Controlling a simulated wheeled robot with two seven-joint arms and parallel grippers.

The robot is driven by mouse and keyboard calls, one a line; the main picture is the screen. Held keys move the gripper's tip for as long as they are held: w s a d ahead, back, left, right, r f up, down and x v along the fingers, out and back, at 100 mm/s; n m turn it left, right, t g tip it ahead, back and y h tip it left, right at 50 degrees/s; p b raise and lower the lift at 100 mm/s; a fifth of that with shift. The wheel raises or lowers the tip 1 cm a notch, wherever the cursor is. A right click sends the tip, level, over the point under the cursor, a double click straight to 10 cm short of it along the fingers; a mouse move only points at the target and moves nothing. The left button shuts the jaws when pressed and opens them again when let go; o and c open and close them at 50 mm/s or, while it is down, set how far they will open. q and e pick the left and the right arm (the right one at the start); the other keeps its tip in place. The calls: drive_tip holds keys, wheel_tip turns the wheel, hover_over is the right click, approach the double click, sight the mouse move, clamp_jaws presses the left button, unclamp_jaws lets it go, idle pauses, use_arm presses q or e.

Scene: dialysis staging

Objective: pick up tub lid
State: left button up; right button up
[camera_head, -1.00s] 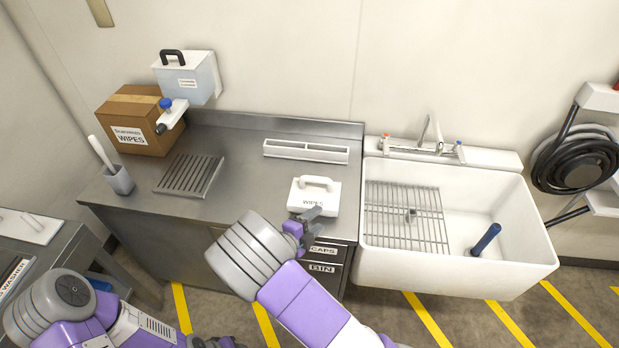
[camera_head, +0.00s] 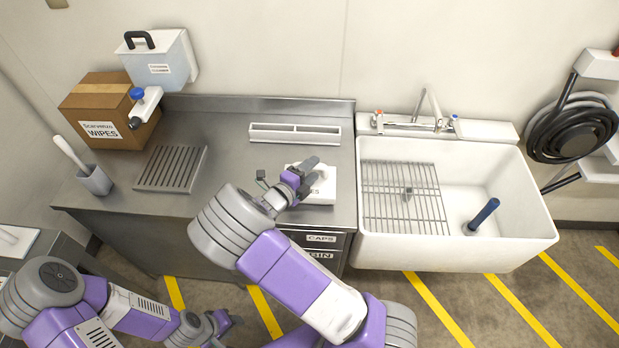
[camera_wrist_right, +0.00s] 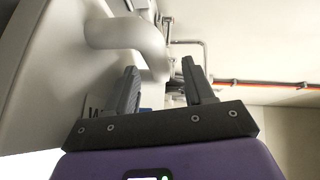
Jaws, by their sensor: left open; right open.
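The white wipes tub with its handled lid (camera_head: 325,190) stands near the counter's front edge, left of the sink. My right gripper (camera_head: 292,179) is over it and hides much of the lid and handle in the head view. In the right wrist view the lid's pale looped handle (camera_wrist_right: 125,35) is beyond the open fingers (camera_wrist_right: 162,75), with one end curving into the gap between the fingertips. I cannot tell whether they touch. The right gripper holds nothing. My left gripper (camera_head: 218,325) is open and low in front of the counter, away from the tub.
A white divided tray (camera_head: 294,140) lies behind the tub. A drain grate (camera_head: 171,169), brush holder (camera_head: 95,180), cardboard box (camera_head: 105,95) and wall dispenser (camera_head: 160,65) are to the left. The sink (camera_head: 440,262) borders the right. The steel counter (camera_head: 225,160) between grate and tub is clear.

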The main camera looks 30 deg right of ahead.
clamp_jaws()
idle(0.3)
